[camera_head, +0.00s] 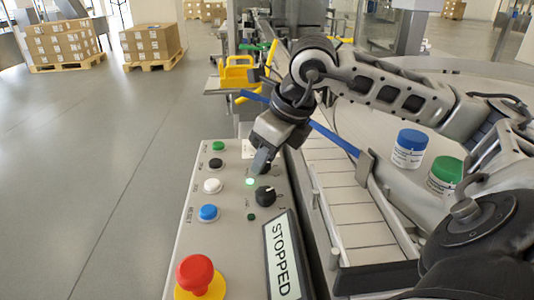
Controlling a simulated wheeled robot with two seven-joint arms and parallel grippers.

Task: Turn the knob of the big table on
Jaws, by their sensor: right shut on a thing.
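A grey control panel (185,262) stands in the lower middle of the head view. A black knob (265,196) sits on its right side, with a small dark green lamp (251,217) below left. Above it, a lamp (250,182) glows bright green. My right gripper (261,164) reaches down from the upper right to the panel above the free black knob. Its fingers are shut on another knob, which they mostly hide. Which way that knob points cannot be seen. The labels are too small to read. My left gripper is not in view.
The panel bears several push buttons, a red emergency stop (195,272) and a display (281,258) reading STOPPED. A conveyor (350,213) runs beside it. Two jars, blue-lidded (409,148) and green-lidded (445,174), stand on the round table (470,85).

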